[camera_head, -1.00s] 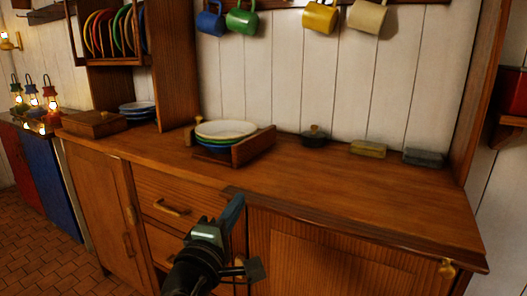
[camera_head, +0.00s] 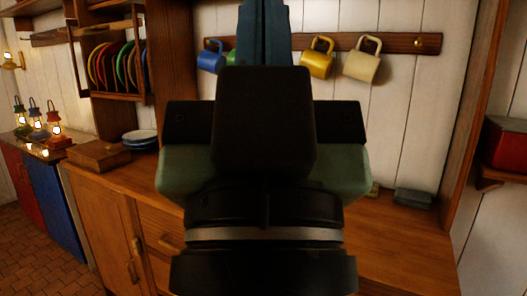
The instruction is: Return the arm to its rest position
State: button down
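My gripper (camera_head: 265,20) is raised close in front of the camera and fills the middle of the view. Its two blue-grey fingers point up and lie side by side with only a thin seam between them, so it looks shut. I see nothing held in it. The dark block and green body of my wrist hide the lower parts of the fingers. My arm comes up from the bottom edge, in front of the wooden counter (camera_head: 400,240), and looks clear of it.
Blue (camera_head: 211,56), yellow (camera_head: 317,60) and cream (camera_head: 362,62) mugs hang on a wall rail; a green one is mostly hidden. A plate rack (camera_head: 112,62), wooden box (camera_head: 98,156), stacked plates (camera_head: 140,138) and grey block (camera_head: 413,197) stand around. My arm hides the counter's middle.

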notch_tip(320, 180, up, 18)
jog(key=p, duration=1.5)
jog(key=shift+p, duration=0.35)
